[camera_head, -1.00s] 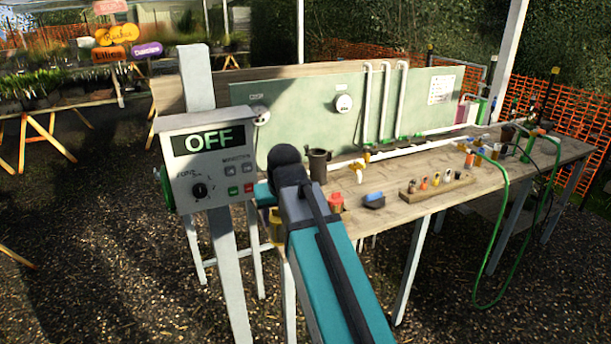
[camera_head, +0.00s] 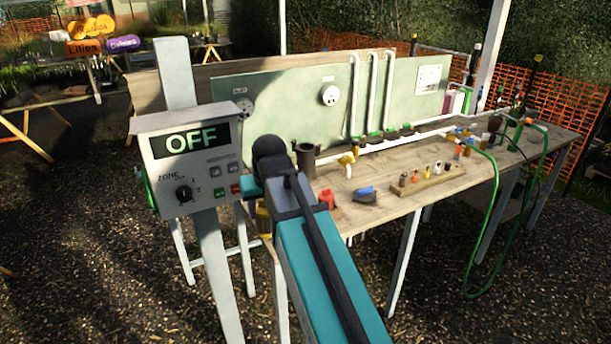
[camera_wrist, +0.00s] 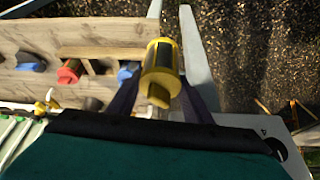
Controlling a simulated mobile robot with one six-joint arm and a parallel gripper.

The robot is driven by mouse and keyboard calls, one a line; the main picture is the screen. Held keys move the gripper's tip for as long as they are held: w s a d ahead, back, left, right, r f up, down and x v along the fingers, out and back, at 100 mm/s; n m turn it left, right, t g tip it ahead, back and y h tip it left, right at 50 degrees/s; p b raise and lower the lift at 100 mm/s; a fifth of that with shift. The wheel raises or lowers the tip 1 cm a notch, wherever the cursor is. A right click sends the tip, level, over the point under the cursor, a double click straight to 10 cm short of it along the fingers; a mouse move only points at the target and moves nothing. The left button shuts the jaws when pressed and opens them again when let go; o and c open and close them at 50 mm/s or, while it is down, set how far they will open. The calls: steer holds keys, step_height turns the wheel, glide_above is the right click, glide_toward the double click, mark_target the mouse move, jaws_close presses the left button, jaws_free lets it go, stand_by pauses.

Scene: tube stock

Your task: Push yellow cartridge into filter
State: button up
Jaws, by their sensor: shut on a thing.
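The yellow cartridge (camera_wrist: 160,62), with dark panels on its sides, is between the two dark fingers of my gripper (camera_wrist: 160,88) in the wrist view. The gripper is shut on it and holds it near the table's end. In the head view a part of the yellow cartridge (camera_head: 263,219) shows left of my arm, low by the near left corner of the table; my arm hides the fingers. A dark, upright, open-topped cylinder (camera_head: 306,160) stands on the table behind my arm. It may be the filter; I cannot tell for sure.
The wooden table (camera_head: 400,205) carries a red piece (camera_head: 326,198), a blue-topped dark piece (camera_head: 364,194), a yellow valve (camera_head: 347,160) and a block with several small fittings (camera_head: 433,183). A control box reading OFF (camera_head: 190,160) stands close left of my arm. A green hose hangs at right.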

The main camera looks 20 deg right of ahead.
steer(key=shift+a, duration=0.1)
steer(key=shift+r, duration=0.1)
steer(key=shift+w+r, duration=0.2)
steer(key=shift+r, duration=0.05)
steer(key=r+m, duration=0.1)
steer(key=r, duration=0.2)
steer(key=w+r+m+h, duration=0.1)
steer(key=r, duration=0.2)
steer(key=w+r+m, duration=0.1)
steer(key=r, duration=0.2)
steer(key=shift+w+r, duration=0.2)
steer(key=shift+r, duration=0.3)
